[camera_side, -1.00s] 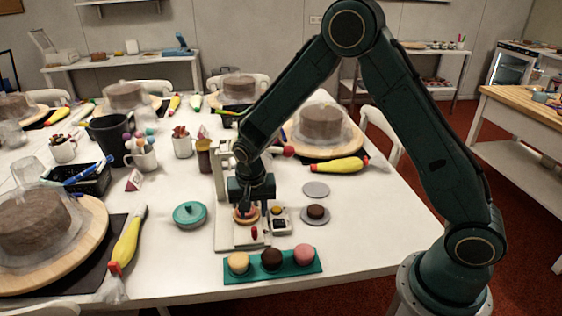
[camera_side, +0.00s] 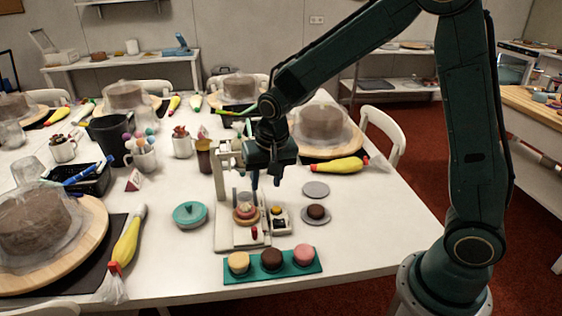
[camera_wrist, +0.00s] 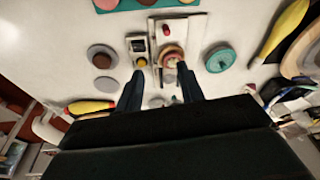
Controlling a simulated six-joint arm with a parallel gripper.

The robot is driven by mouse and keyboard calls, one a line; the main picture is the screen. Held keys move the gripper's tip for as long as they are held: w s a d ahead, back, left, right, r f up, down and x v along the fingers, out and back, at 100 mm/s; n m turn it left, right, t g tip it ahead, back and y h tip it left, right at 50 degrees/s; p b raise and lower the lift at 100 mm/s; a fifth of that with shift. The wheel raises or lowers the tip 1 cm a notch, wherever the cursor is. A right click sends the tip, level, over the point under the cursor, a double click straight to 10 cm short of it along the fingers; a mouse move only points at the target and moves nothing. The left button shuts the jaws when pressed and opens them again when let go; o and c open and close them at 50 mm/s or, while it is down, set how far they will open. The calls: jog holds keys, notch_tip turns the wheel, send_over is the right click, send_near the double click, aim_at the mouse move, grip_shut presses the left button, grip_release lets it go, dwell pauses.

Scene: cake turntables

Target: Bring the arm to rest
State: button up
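My gripper (camera_side: 265,180) hangs above the small white machine (camera_side: 226,232) on the table, fingers pointing down. In the wrist view my gripper (camera_wrist: 160,90) shows two dark fingers spread apart with nothing between them. A small round pastry (camera_side: 246,213) sits on the machine's base below and to the left of the fingers; it also shows in the wrist view (camera_wrist: 172,56). My arm is bent, with its forearm sloping down to the left over the table.
A teal tray (camera_side: 312,266) with three small cakes lies at the front. A small device (camera_side: 280,220) and a grey disc with a dark cake (camera_side: 316,212) are to the right. A yellow piping bag (camera_side: 338,165) lies behind.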

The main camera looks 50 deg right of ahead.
jog(key=s+r+n+t, duration=0.1)
jog(key=s+r+n, duration=0.1)
jog(key=s+r, duration=0.2)
jog(key=s+d+r+n+t, duration=0.1)
jog(key=s+r, duration=0.4)
jog(key=s, duration=0.6)
jog(key=s+r+n+t+y, duration=0.1)
jog(key=s+r+n, duration=0.3)
jog(key=s, duration=0.4)
jog(key=shift+s+d+r, duration=0.2)
jog(key=shift+d+r, duration=0.05)
jog(key=shift+r, duration=0.3)
